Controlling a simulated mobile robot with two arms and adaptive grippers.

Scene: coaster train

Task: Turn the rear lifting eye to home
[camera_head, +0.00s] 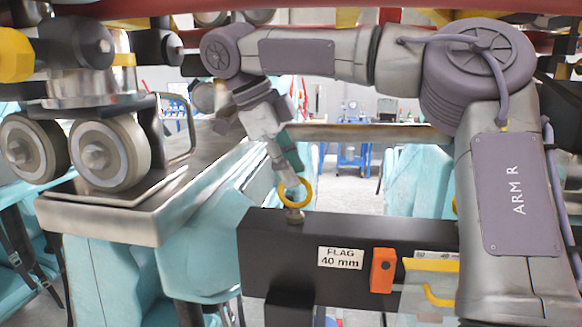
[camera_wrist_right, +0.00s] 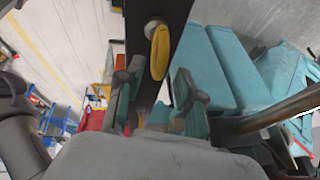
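The lifting eye is a yellow ring (camera_head: 295,192) on a grey stud on top of the black beam (camera_head: 262,235), which is labelled FLAG 40 mm. In the head view my right gripper (camera_head: 290,172) points down at the ring, its fingers overlapping the ring's top. In the right wrist view the ring (camera_wrist_right: 160,52) appears nearly edge-on, just ahead of the gap between the fingertips. There my right gripper (camera_wrist_right: 153,80) is open, with a finger on each side and no visible contact. My left gripper cannot be made out.
An orange block (camera_head: 382,270) and a yellow strip (camera_head: 430,265) sit on the beam's front. A wheel assembly (camera_head: 110,153) stands at the left beside a grey metal plate (camera_head: 120,215). Teal car bodies (camera_head: 410,180) lie around. A blue cart (camera_head: 353,150) stands far back.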

